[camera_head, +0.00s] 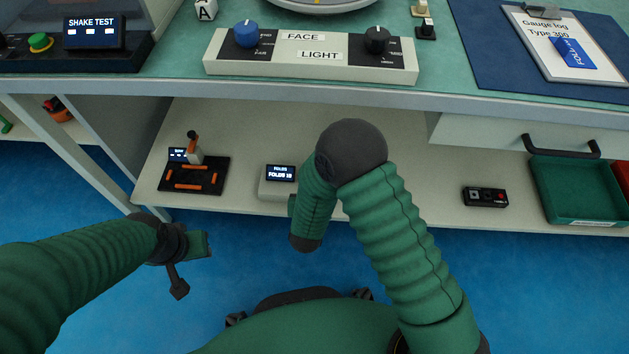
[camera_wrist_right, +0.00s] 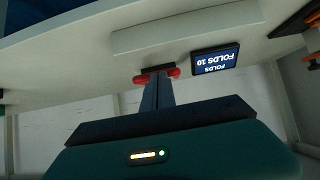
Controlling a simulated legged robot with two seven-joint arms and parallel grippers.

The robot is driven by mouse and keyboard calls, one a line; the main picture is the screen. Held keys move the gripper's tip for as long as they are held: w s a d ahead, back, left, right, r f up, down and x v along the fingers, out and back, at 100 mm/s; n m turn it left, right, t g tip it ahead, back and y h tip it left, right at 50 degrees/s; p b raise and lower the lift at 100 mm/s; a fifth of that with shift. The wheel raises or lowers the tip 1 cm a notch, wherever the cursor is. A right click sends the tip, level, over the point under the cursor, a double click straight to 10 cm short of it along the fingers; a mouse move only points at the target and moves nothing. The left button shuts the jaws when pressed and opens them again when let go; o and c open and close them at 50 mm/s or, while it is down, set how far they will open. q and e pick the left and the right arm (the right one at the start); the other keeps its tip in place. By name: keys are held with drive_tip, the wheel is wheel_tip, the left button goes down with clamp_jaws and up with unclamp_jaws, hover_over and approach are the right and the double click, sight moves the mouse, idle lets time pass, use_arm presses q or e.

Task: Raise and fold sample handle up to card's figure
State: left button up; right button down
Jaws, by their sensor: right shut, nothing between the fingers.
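A pale box with a screen reading FOLDS 10 (camera_head: 279,174) stands on the lower shelf; its screen also shows in the right wrist view (camera_wrist_right: 214,60). A small red-ended black bar (camera_wrist_right: 140,79) shows at the tips of my right gripper (camera_wrist_right: 157,72), whose fingers are shut with nothing between them. Whether they touch the bar is unclear. In the head view my right arm hides that gripper and bar. A blue card (camera_head: 572,53) with partly readable text lies on a clipboard (camera_head: 524,40). My left gripper (camera_head: 178,289) hangs before the shelf, apart from everything; its jaw opening is unclear.
A black fixture with orange strips and a lever (camera_head: 195,176) stands left of the screen box. A small black box (camera_head: 485,196) and green tray (camera_head: 575,208) are at right. The bench edge (camera_head: 300,95) overhangs the shelf (camera_head: 400,160).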

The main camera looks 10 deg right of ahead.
drive_tip(key=shift+s+d+f, duration=0.15)
drive_tip(key=shift+d+f, duration=0.1)
drive_tip(key=shift+f, duration=0.35)
use_arm(q)
drive_tip(key=shift+d+r, duration=0.25)
drive_tip(key=shift+r, duration=0.2)
use_arm(e)
drive_tip(key=shift+f, duration=0.1)
drive_tip(key=shift+s+a+f, duration=0.1)
drive_tip(key=shift+f, duration=0.05)
